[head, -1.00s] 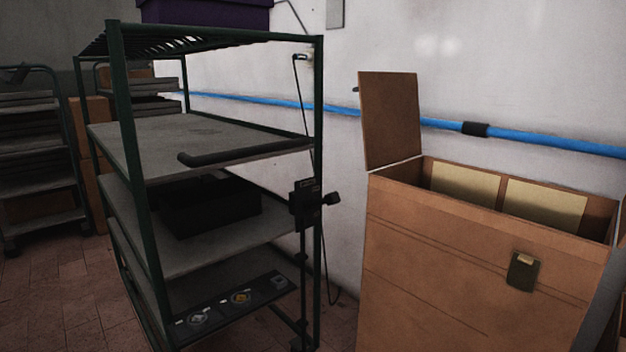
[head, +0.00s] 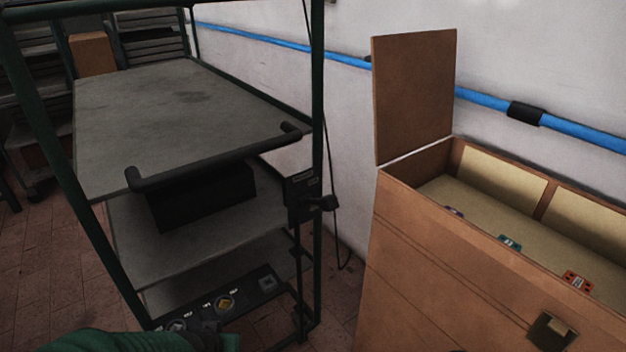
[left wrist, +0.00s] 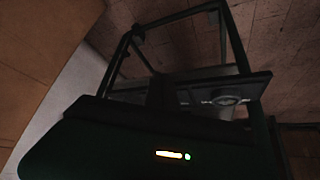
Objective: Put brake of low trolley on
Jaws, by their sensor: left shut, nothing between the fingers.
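The green-framed trolley (head: 200,95) with grey shelves stands at the left in the head view, a black push handle (head: 215,160) across its near end. A dark strip (head: 255,290) runs low across that end, with a yellow-marked round pad (head: 225,303) and other marked pads. In the left wrist view the strip (left wrist: 258,82) shows a pale round pad (left wrist: 229,100). My left gripper (head: 208,337) is shut and empty at the bottom edge, in front of the strip and partly cut off. Whether it touches the strip cannot be told. My right gripper is not in view.
A brown box (head: 430,240) with a raised lid (head: 412,95) stands close on the right, with small items inside. A dark post mechanism with a knob (head: 328,203) juts out at the trolley's right corner. A blue pipe (head: 485,101) runs along the wall.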

